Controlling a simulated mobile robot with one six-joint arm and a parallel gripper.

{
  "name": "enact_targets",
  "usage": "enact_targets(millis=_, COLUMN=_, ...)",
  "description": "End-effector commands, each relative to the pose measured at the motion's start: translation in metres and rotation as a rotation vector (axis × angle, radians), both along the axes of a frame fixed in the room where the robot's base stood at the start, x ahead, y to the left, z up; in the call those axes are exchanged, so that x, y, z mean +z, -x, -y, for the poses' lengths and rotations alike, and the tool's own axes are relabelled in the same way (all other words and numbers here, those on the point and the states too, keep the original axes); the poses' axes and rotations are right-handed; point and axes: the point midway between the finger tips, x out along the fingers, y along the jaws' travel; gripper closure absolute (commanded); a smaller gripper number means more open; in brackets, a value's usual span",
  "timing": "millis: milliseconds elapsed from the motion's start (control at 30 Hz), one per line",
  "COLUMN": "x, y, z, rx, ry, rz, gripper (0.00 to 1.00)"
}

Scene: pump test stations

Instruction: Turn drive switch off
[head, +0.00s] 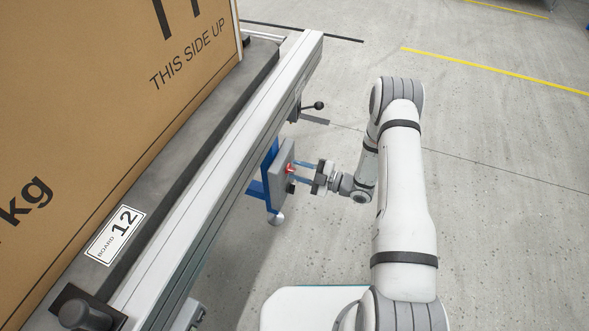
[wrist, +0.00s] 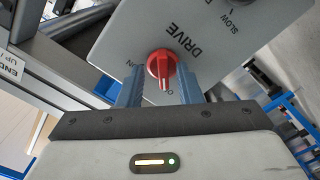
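The drive switch (wrist: 161,65) is a red rotary knob on a grey control panel (wrist: 205,50) marked DRIVE, tilted and upside down in the wrist view. Letters beside the knob are partly hidden by my fingers. In the head view the red knob (head: 290,168) shows on the panel (head: 283,160) at the side of the conveyor. My gripper (wrist: 160,90) has its two blue fingers apart, one on each side of the knob. A gap shows between the fingers and the knob in the wrist view. In the head view my gripper (head: 301,171) reaches the panel from the right.
A second knob marked SLOW (wrist: 262,5) sits on the same panel, at the top edge of the wrist view. A conveyor (head: 215,170) carries a large cardboard box (head: 110,90). A black-knobbed lever (head: 317,106) juts out beyond the panel. The floor (head: 500,200) to the right is clear.

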Motion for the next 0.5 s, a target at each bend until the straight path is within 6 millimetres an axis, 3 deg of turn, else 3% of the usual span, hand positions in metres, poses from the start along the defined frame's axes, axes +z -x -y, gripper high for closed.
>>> enact_targets(millis=500, x=0.001, y=0.02, z=0.067, rx=-0.004, ry=0.0, rz=0.001, gripper=0.68)
